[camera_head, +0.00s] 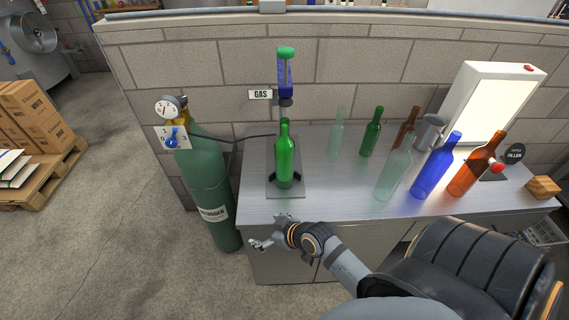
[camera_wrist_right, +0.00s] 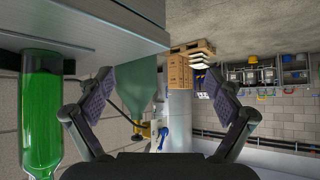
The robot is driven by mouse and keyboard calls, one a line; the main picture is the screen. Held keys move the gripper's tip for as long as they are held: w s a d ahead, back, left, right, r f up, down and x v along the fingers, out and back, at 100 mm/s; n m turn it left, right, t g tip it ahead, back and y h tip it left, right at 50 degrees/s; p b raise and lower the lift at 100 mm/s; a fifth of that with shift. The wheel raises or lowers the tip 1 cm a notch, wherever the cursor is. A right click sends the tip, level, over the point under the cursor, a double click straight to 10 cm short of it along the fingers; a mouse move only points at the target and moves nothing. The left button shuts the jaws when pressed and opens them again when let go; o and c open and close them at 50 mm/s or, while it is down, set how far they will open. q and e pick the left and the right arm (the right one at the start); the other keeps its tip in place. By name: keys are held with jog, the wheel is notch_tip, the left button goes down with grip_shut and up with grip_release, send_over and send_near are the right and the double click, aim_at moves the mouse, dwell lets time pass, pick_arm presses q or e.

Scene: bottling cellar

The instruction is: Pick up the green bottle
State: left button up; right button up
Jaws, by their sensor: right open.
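A bright green bottle (camera_head: 284,165) stands upright on a dark stand plate (camera_head: 273,191) on the left part of the metal bench, under a blue nozzle with a green top. My right gripper (camera_head: 268,232) is at the bench's front edge, in front of the bottle and apart from it, its fingers pointing left. It is open and empty. In the right wrist view, where the scene appears upside down, the green bottle (camera_wrist_right: 41,115) is at the left, outside the open fingers (camera_wrist_right: 161,90). My left gripper is not in view.
A darker green bottle (camera_head: 372,132), pale, brown and blue bottles (camera_head: 436,165) and a metal jug (camera_head: 429,132) stand farther right on the bench (camera_head: 330,198). A green nitrogen cylinder (camera_head: 207,190) stands beside its left end. A hose runs behind the bright bottle.

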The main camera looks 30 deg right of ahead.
jog(key=w+r+t, duration=0.2)
jog(key=w+t, duration=0.1)
jog(key=m+t+h, duration=0.5)
jog(key=m+h, duration=0.1)
jog(key=h, duration=0.2)
send_near(288, 168)
jog(key=d+x, duration=0.1)
jog(key=x, duration=0.6)
jog(key=shift+w+a+f, duration=0.15)
jog(key=shift+w+a, duration=0.05)
jog(key=shift+w, duration=0.25)
jog(key=b+x, duration=0.1)
jog(key=x, duration=0.4)
jog(key=shift+w+a, duration=0.15)
jog(key=shift+w, duration=0.05)
jog(key=shift+s, duration=0.15)
jog(key=shift+c, duration=0.2)
jog(key=shift+c, duration=1.3)
jog(key=c, duration=1.4)
jog(key=shift+r, duration=0.2)
